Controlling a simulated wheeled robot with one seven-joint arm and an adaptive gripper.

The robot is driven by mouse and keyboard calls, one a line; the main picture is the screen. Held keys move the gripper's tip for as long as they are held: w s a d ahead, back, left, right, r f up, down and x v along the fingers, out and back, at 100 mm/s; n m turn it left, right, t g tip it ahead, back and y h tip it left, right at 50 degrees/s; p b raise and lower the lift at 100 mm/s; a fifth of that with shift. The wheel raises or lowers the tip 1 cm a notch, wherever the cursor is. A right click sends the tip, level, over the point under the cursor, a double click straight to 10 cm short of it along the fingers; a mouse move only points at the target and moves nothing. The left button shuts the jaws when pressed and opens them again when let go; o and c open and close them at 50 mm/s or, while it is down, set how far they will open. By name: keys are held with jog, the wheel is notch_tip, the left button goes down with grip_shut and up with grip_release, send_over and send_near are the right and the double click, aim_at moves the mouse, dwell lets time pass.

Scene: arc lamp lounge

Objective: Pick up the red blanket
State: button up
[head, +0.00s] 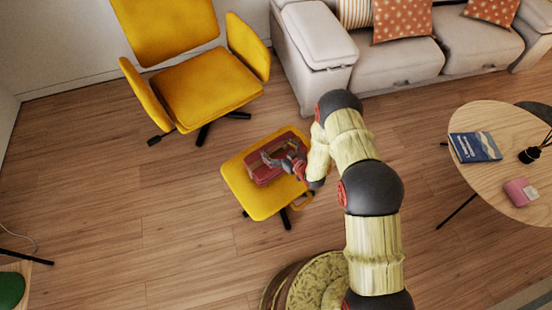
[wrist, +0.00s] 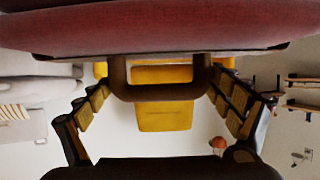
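In the wrist view, a wide red surface (wrist: 160,28), seemingly the blanket, fills the top. My gripper's fingers (wrist: 162,105) are spread wide apart on either side, with no cloth visibly pinched between them. A brown U-shaped loop (wrist: 160,92) shows between the fingers; I cannot tell what it belongs to. Contact between fingers and blanket cannot be told.
A yellow chair (head: 205,85) stands behind the footstool. A beige sofa (head: 385,65) is at the back right. A round wooden table (head: 505,175) with a blue book (head: 476,147) is at right. A round rug or pouf (head: 312,282) is in front.

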jog(key=c, duration=1.4)
jog(key=shift+r, duration=0.1)
jog(key=shift+w+r, duration=0.1)
